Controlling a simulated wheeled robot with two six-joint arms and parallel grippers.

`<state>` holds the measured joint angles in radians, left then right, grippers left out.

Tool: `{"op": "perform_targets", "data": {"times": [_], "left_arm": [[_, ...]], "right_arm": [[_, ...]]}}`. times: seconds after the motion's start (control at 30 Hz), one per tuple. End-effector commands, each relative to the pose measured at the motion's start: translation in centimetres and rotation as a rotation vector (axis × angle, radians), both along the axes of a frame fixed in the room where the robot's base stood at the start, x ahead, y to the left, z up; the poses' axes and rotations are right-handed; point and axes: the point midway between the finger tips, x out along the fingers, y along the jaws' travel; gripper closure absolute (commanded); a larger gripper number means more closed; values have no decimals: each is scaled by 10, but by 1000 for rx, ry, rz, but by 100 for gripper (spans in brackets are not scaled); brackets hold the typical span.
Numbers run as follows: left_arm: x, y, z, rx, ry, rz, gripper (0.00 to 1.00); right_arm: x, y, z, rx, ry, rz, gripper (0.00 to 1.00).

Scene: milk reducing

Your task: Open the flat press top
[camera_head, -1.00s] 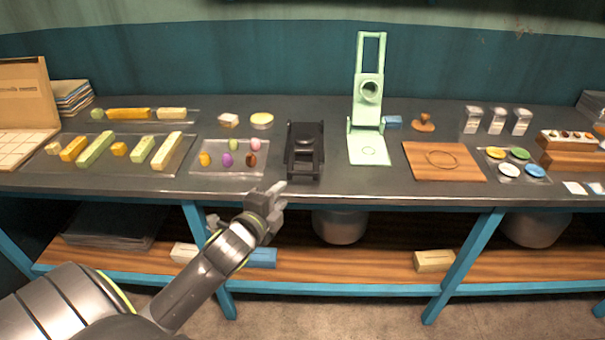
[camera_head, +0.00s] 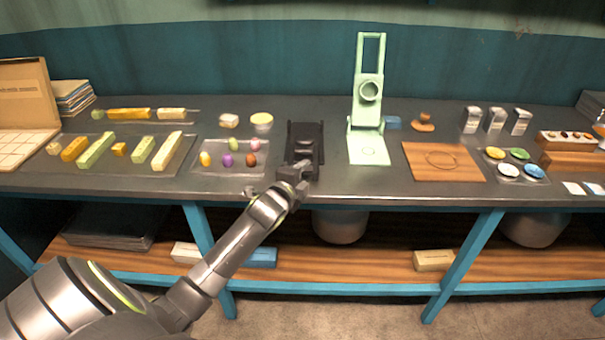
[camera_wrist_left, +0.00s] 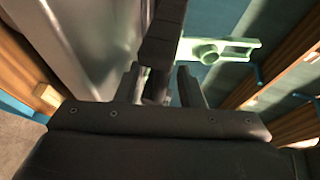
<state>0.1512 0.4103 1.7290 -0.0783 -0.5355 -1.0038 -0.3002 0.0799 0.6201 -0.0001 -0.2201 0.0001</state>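The flat press, as I take it, is the low black device (camera_head: 303,140) near the table's front edge. Its top looks down flat in the head view. My left gripper (camera_head: 297,171) is at the front end of the black press, partly covering it. In the left wrist view, the two fingers of my left gripper (camera_wrist_left: 162,86) stand apart. A dark bar of the black press (camera_wrist_left: 162,35) runs down between them, with gaps visible beside it. Whether either finger touches it, I cannot tell. My right gripper is in neither view.
A pale green press (camera_head: 367,115) stands upright just right of the black one; it also shows in the left wrist view (camera_wrist_left: 218,50). A wooden board (camera_head: 445,172) lies farther right. A clear tray (camera_head: 222,172) with small coloured pieces lies to the left.

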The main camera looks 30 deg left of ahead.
Motion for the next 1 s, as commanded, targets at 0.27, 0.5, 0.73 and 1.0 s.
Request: {"op": "perform_targets", "data": {"times": [0.27, 0.5, 0.73, 1.0], "left_arm": [[0, 0, 0, 0, -1, 0, 72], [0, 0, 0, 0, 0, 0, 100], [0, 0, 0, 0, 0, 0, 100], [1, 0, 10, -10, 16, 0, 100]], "right_arm": [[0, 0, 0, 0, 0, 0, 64], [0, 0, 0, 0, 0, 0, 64], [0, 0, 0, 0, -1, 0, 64], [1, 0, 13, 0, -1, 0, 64]]}}
